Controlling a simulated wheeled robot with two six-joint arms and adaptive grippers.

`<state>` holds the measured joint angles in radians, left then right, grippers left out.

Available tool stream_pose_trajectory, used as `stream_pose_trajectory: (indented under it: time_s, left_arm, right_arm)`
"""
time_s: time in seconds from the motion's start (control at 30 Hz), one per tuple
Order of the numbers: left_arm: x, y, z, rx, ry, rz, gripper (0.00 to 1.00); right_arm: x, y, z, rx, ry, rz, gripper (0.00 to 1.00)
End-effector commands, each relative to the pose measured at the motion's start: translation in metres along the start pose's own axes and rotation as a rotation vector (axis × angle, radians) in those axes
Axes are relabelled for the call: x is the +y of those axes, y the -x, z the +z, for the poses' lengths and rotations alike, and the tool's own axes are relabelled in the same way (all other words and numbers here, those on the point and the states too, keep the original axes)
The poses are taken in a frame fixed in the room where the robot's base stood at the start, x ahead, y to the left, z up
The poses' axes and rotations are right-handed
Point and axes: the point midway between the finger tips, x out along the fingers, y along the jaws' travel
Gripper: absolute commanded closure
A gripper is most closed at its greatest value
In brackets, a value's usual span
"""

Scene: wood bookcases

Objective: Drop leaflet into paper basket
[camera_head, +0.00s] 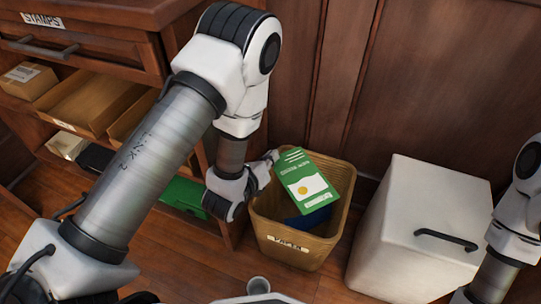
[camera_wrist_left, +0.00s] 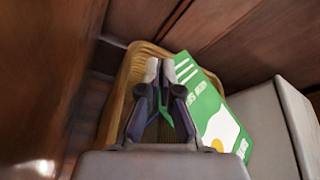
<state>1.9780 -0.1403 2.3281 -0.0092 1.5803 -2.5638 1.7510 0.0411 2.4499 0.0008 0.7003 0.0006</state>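The leaflet (camera_head: 305,180) is green and white with a yellow dot. It hangs tilted over the opening of the tan paper basket (camera_head: 290,253), which has a label reading PAPER. My left gripper (camera_head: 273,157) is shut on the leaflet's upper left edge, at the basket's left rim. In the left wrist view, the fingertips (camera_wrist_left: 160,68) are close together, with the leaflet (camera_wrist_left: 212,115) beside them and the basket's rim (camera_wrist_left: 118,95) behind. A blue item (camera_head: 312,218) lies inside the basket. My right gripper is out of view.
A white lidded bin (camera_head: 425,220) with a black handle stands right of the basket. At left is a wooden cabinet (camera_head: 90,50) with a STAMPS drawer and shelves of boxes (camera_head: 28,80). Wood panelling (camera_head: 420,80) closes off the back.

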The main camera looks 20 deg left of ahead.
Motion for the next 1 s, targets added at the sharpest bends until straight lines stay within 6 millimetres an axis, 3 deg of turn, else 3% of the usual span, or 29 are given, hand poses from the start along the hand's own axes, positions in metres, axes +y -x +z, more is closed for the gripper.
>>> stream_pose_trajectory:
  time_s: [0.1, 0.13, 0.2, 0.23, 0.63, 1.0]
  left_arm:
    - [-0.001, 0.000, 0.001, 0.000, 0.000, 0.000, 1.00]
    - [-0.001, 0.000, 0.001, 0.000, 0.000, 0.000, 0.95]
    - [-0.001, 0.000, 0.001, 0.000, 0.000, 0.000, 0.70]
    - [-0.001, 0.000, 0.001, 0.000, 0.000, 0.000, 0.65]
    - [-0.005, 0.003, 0.009, -0.001, -0.001, 0.000, 0.65]
    - [-0.043, 0.030, 0.073, -0.003, -0.002, -0.002, 0.65]
  right_arm:
    - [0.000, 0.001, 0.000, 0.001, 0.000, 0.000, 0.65]
    - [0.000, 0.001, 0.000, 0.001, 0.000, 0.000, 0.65]
    - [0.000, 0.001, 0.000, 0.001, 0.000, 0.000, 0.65]
    - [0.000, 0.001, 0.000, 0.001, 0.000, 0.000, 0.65]
    - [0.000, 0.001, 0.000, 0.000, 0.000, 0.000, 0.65]
    - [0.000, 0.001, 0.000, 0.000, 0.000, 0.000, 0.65]
